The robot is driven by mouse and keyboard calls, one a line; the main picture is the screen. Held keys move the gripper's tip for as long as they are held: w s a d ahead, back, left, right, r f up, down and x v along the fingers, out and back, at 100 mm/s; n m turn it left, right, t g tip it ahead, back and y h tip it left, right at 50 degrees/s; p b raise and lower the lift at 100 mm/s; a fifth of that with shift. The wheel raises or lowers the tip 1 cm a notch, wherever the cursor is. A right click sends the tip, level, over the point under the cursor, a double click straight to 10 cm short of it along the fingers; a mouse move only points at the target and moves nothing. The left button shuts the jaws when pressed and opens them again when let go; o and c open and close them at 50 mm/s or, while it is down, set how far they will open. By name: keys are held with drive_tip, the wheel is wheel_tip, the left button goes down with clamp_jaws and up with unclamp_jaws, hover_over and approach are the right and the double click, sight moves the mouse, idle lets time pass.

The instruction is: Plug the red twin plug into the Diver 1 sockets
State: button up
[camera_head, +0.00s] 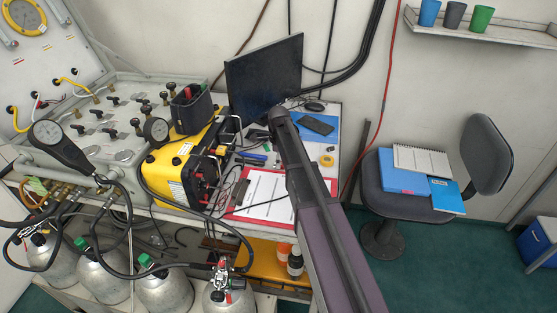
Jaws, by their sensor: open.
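A yellow case (171,172) with a dark front panel (205,181) stands on the bench. Small fittings and leads show on that panel, but I cannot read labels or tell which sockets are Diver 1. A black open holder (193,112) sits on top of the case, with a small red item (187,92) in it. I cannot tell whether this is the red twin plug. My arm reaches up from the bottom right, and its dark upper end is in front of the bench, right of the case. I cannot make out my gripper's fingers.
A grey valve panel (92,140) with gauges and hoses is at left, above several gas cylinders (102,274). A dark monitor (264,72), a red-edged clipboard (262,197) and loose leads crowd the bench. A chair (398,195) holding papers stands at right. The green floor between is open.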

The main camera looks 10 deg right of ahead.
drive_tip(key=shift+f+b, duration=0.45)
drive_tip(key=shift+f, duration=0.2)
drive_tip(key=shift+s+r, duration=0.1)
drive_tip(key=shift+r, duration=0.05)
clamp_jaws()
drive_tip(key=shift+w+r+p, duration=0.2)
drive_tip(key=shift+r+p, duration=0.05)
drive_tip(key=shift+p, duration=0.2)
idle(0.4)
drive_tip(key=shift+r, duration=0.1)
drive_tip(key=shift+s+r+p, duration=0.1)
drive_tip(key=shift+r+p, duration=0.2)
drive_tip(key=shift+p, duration=0.1)
drive_tip(key=shift+r+p, duration=0.65)
drive_tip(key=shift+r, duration=0.05)
drive_tip(key=shift+s, duration=0.1)
idle(0.3)
